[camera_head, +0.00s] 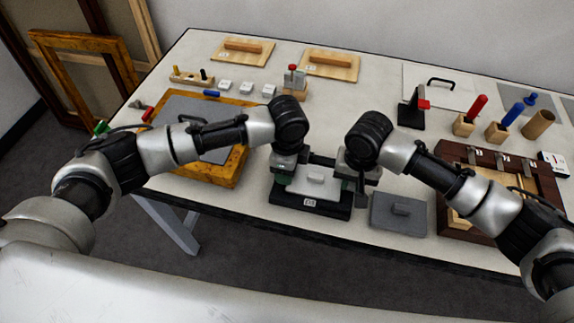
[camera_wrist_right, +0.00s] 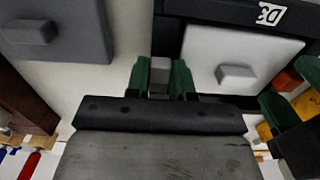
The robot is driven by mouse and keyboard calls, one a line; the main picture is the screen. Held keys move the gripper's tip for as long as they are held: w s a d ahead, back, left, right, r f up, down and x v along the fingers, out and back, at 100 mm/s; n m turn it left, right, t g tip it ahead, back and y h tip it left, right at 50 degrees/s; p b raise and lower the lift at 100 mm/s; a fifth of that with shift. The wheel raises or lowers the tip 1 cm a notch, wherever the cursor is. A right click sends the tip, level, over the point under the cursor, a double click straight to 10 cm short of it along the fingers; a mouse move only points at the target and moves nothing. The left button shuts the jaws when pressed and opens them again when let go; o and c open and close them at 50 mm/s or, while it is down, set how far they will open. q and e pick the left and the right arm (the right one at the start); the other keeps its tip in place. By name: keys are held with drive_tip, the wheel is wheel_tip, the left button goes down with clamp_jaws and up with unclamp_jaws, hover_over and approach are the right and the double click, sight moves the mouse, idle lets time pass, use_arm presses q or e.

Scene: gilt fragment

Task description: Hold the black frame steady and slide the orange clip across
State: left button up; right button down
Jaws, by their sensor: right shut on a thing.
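The black frame (camera_head: 310,204) lies flat near the table's front edge, with a grey handled panel (camera_head: 314,181) inside it. My right gripper (camera_head: 358,182) is at the frame's right side in the head view. An orange piece (camera_wrist_right: 286,81), seemingly the clip, shows at the opposite side. My left gripper (camera_wrist_right: 289,92) has green fingers beside it; whether they are open or touching it is unclear.
A dark grey handled plate (camera_head: 399,214) lies right of the frame. A wooden frame (camera_head: 222,175) lies to the left and a dark-brown frame (camera_head: 446,190) to the right. Holders with red and blue handles stand behind. The table's back middle has free room.

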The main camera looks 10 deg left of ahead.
use_arm(q)
clamp_jaws()
drive_tip(key=shift+d, duration=0.1)
drive_tip(key=shift+d, duration=0.1)
idle(0.3)
unclamp_jaws()
drive_tip(key=shift+r, duration=0.1)
wheel_tip(320, 180, up, 12)
idle(0.4)
use_arm(e)
drive_tip(key=c, duration=0.9)
unclamp_jaws()
